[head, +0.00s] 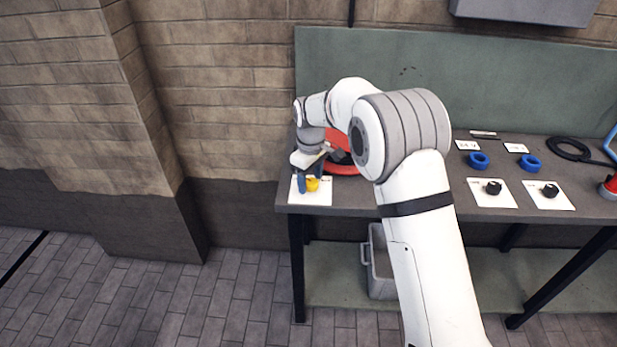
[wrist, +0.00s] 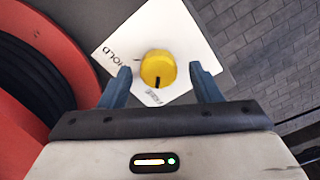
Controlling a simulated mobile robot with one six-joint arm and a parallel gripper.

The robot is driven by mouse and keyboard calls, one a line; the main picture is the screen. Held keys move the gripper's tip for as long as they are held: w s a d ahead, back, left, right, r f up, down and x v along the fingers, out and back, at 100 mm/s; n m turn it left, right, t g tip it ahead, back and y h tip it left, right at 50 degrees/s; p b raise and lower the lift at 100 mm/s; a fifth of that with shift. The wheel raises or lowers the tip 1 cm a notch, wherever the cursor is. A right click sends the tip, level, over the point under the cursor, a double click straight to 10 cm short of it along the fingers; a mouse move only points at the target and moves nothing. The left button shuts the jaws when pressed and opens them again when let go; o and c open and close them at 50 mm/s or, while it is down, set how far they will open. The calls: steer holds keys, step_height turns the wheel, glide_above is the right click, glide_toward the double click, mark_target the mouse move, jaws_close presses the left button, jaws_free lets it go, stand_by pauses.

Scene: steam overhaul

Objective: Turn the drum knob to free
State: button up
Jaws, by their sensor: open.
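The yellow drum knob (head: 312,184) sits on a white card at the left front corner of the bench. In the wrist view the yellow knob (wrist: 158,69) shows a dark mark on its side toward my gripper. The card (wrist: 112,42) reads "HOLD" to the left of the knob; a second, smaller label lies near the dark mark and is partly legible as "FREE". My gripper (wrist: 163,87) is open, with one blue finger on each side of the knob and gaps between. In the head view my gripper (head: 306,185) is over the card; one finger hides part of it.
A red drum (head: 345,168) stands close behind the knob, partly hidden by my arm. The bench edge is just beside the card.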

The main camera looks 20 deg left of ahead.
mark_target(310, 181)
step_height(310, 181, up, 8)
steer(key=shift+f+b, duration=0.15)
steer(key=shift+b, duration=0.15)
stand_by(0.4)
